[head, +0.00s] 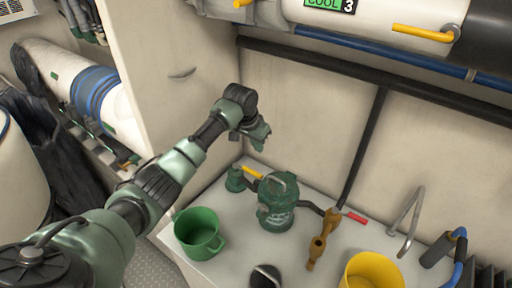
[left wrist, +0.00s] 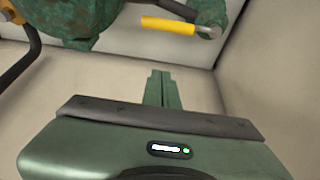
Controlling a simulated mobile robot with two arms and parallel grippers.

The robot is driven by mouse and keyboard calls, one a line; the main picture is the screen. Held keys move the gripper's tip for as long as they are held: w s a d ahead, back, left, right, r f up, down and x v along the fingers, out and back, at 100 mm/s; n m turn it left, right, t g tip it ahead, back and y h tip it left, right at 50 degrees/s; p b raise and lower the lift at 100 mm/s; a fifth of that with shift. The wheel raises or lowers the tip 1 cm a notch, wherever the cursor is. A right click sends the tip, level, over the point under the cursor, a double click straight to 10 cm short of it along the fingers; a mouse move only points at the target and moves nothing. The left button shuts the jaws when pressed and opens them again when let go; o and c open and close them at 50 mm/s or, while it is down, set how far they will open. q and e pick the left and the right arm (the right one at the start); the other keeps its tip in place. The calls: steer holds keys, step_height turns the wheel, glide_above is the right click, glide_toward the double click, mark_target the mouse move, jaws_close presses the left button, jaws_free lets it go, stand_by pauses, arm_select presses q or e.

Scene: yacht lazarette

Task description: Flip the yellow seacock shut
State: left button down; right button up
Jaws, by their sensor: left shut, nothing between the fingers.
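The yellow seacock lever (head: 252,172) is a short yellow handle beside a small green valve body (head: 235,180) at the back of the white counter. In the left wrist view the yellow handle (left wrist: 168,25) shows near the top, with a silver end at its right by green metal. My left gripper (head: 261,140) is above and behind the lever in the head picture, apart from it. Its fingers (left wrist: 158,88) are shut and empty, below the handle in the left wrist view. My right gripper is not in view.
A green strainer (head: 278,203) stands right of the lever, and a green mug (head: 199,233) in front. A brass fitting (head: 318,245), red handle (head: 356,217), yellow bucket (head: 372,272) and bent metal tube (head: 407,220) are farther right. A pipe with yellow levers (head: 422,32) runs above.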

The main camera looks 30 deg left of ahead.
arm_select(q)
step_height(320, 180, down, 7)
steer(key=s+p, duration=0.1)
steer(key=p, duration=0.1)
steer(key=shift+s+a+f+p, duration=0.15)
steer(key=shift+s+f+p, duration=0.05)
steer(key=shift+s+p, duration=0.1)
